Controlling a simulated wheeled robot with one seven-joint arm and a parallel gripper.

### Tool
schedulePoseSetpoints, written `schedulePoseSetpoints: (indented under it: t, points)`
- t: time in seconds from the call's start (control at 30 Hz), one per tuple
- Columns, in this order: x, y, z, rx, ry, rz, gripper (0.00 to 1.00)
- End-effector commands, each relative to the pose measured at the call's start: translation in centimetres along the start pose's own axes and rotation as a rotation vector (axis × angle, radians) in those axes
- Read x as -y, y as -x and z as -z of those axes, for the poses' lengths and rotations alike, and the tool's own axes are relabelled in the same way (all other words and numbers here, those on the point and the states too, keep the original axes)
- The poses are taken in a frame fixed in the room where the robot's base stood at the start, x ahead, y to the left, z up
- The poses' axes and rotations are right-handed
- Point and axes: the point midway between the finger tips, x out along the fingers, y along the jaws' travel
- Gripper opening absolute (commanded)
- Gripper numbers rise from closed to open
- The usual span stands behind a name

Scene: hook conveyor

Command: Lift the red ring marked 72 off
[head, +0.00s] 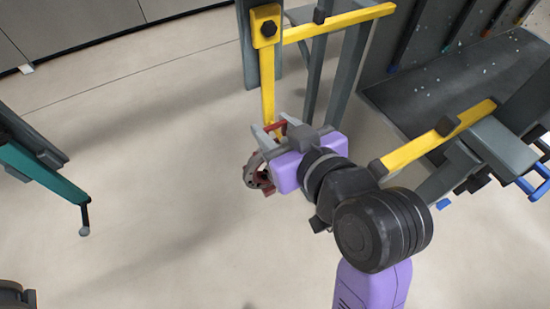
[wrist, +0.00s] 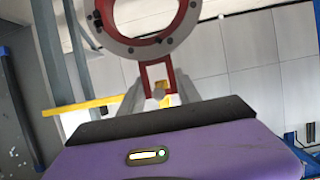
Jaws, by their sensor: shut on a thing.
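A ring with a pale grey face and red edges (wrist: 187,25) fills the top of the wrist view, cut off by the frame. Its red tab (wrist: 146,76) sits between the fingers of my gripper (wrist: 160,92), which is shut on it. In the head view the ring (head: 262,186) shows partly behind my purple gripper body, with my gripper (head: 272,131) at the lower end of a yellow hanger (head: 267,90). I cannot tell whether the ring touches the hanger. No number is readable.
A yellow crossbar (head: 340,21) on grey posts stands behind. Another yellow bar (head: 435,138) lies to the right, near my arm. A teal arm with a dark hanging end (head: 40,170) is at the left. The floor between (head: 150,180) is clear.

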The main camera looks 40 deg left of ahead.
Motion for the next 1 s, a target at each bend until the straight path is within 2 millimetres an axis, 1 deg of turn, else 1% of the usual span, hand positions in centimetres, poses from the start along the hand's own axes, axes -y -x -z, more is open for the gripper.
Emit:
schedulePoseSetpoints:
  t: [0.23, 0.67, 0.87, 1.0]
  points:
    - [-0.1, 0.3, 0.8, -0.008, 0.003, -0.002, 0.00]
    - [-0.1, 1.5, 3.5, -0.007, 0.004, -0.002, 0.00]
    - [-0.1, 3.0, 2.7, -0.006, 0.001, -0.001, 0.00]
    - [-0.1, 4.3, 2.1, -0.005, 0.001, -0.003, 0.00]
